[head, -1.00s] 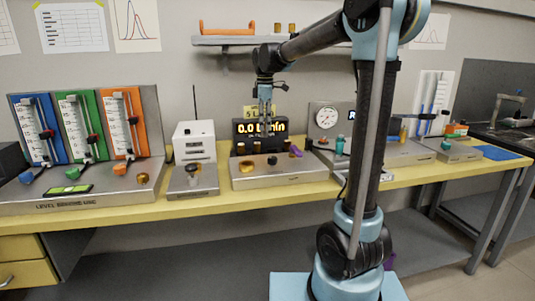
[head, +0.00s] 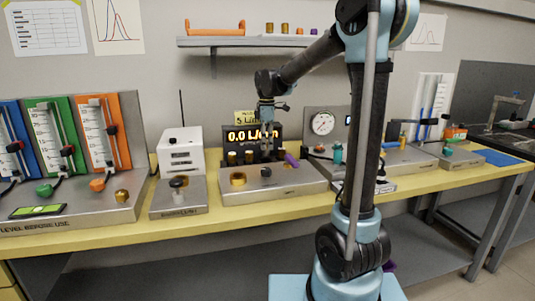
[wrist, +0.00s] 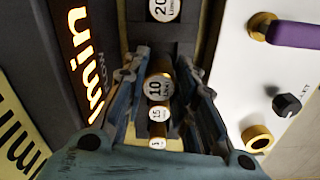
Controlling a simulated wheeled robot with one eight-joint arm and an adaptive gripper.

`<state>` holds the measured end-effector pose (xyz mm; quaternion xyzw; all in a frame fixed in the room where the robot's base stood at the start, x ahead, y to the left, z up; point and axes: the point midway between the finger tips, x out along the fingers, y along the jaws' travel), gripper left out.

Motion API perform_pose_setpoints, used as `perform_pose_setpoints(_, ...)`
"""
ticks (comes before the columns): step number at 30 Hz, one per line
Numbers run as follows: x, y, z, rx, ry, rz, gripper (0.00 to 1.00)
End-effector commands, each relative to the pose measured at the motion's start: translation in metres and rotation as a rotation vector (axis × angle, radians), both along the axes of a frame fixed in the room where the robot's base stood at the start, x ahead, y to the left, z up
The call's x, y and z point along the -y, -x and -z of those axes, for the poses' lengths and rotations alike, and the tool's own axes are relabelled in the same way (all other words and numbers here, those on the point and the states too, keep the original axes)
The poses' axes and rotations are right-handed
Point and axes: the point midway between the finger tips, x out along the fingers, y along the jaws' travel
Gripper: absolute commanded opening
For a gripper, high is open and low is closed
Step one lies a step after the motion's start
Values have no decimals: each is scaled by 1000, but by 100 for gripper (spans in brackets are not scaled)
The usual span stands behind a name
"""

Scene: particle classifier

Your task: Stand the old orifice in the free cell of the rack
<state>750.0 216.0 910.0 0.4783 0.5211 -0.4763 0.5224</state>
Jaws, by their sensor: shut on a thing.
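My gripper (wrist: 160,80) is shut on a brass orifice (wrist: 158,66) with a white label reading 10. In the head view my gripper (head: 268,152) points down at the dark rack in front of the lit flow display (head: 250,136). Other brass orifices (head: 232,157) stand in the rack to its left. In the wrist view, labels 15 (wrist: 159,113) and 5 (wrist: 157,143) show below the held orifice, and a 20 label (wrist: 163,9) shows above. I cannot tell whether the held orifice's foot is inside a cell; the fingers hide it.
The steel unit carries a purple-handled part (head: 291,160), a black knob (head: 266,172) and a brass ring (head: 238,179). A white instrument box (head: 180,150) stands to the left. A gauge panel (head: 322,123) stands to the right. A wall shelf (head: 245,42) hangs above.

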Motion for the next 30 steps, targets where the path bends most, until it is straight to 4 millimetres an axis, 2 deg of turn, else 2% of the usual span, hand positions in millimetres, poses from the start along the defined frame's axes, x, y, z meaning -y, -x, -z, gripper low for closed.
perform_pose_setpoints(10,-2,1,38,0,0,-2,0)
perform_pose_setpoints(20,-1,1,41,0,0,-2,0)
perform_pose_setpoints(21,-1,1,42,0,0,-2,28)
perform_pose_setpoints(23,-1,1,42,0,0,-1,41)
perform_pose_setpoints(24,-1,1,42,0,0,-1,46)
perform_pose_setpoints(30,-1,0,42,0,0,-1,46)
